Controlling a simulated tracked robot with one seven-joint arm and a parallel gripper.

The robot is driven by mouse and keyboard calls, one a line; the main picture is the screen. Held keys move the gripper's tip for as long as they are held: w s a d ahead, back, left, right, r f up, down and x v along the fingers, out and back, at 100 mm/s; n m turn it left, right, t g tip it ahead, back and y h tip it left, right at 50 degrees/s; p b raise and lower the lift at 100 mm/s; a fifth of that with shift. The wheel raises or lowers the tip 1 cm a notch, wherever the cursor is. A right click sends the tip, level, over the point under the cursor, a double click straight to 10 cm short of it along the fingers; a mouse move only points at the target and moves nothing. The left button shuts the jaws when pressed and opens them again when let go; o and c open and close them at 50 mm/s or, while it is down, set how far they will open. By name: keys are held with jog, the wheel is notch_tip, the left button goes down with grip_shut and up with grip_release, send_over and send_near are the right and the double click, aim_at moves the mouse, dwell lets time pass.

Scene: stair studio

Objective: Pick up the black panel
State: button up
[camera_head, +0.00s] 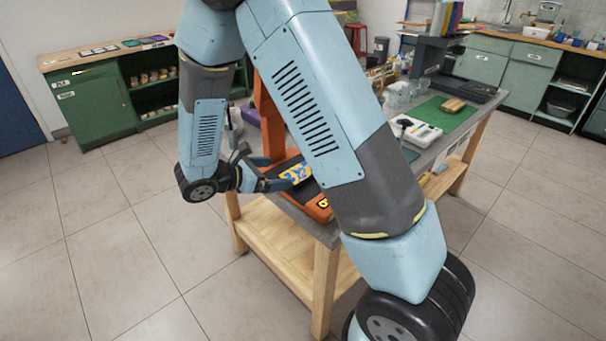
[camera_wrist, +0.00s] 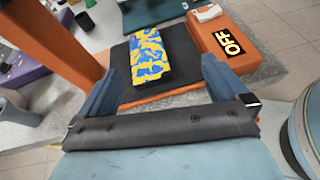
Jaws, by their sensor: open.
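A dark flat plate (camera_wrist: 189,72) lies on an orange machine (camera_wrist: 239,44); it is the black panel-like surface I see near my gripper. A block with a blue and yellow camouflage pattern (camera_wrist: 150,56) and dark edges lies on it. The patterned block also shows in the head view (camera_head: 295,173), partly covered by my arm. My gripper (camera_wrist: 162,64) is open, one blue finger on each side of the patterned block. Nothing is held. I cannot tell how high the fingertips are above the plate.
The machine shows "OFF" and has an orange upright (camera_head: 268,115) beside my gripper. The wooden workbench (camera_head: 280,240) also bears a green mat (camera_head: 428,111) and a white tray (camera_head: 418,130). A purple object (camera_wrist: 24,88) lies left of the upright. Open tiled floor surrounds the bench.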

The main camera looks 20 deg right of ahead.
notch_tip(320, 180, down, 3)
jog(key=a+n+t, duration=0.1)
jog(key=a+n, duration=0.1)
send_near(302, 171)
jog(key=x, duration=0.2)
jog(key=shift+s+d+f, duration=0.1)
jog(key=shift+d+f, duration=0.2)
jog(key=shift+d, duration=0.05)
jog(key=shift+w+x, duration=0.1)
jog(key=shift+x, duration=1.3)
jog(key=shift+w+x, duration=0.15)
jog(key=shift+x, duration=1.2)
jog(key=shift+a, duration=0.1)
jog(key=shift+c, duration=0.2)
jog(key=c, duration=1.1)
jog(key=shift+o, duration=0.2)
jog(key=shift+r, duration=0.1)
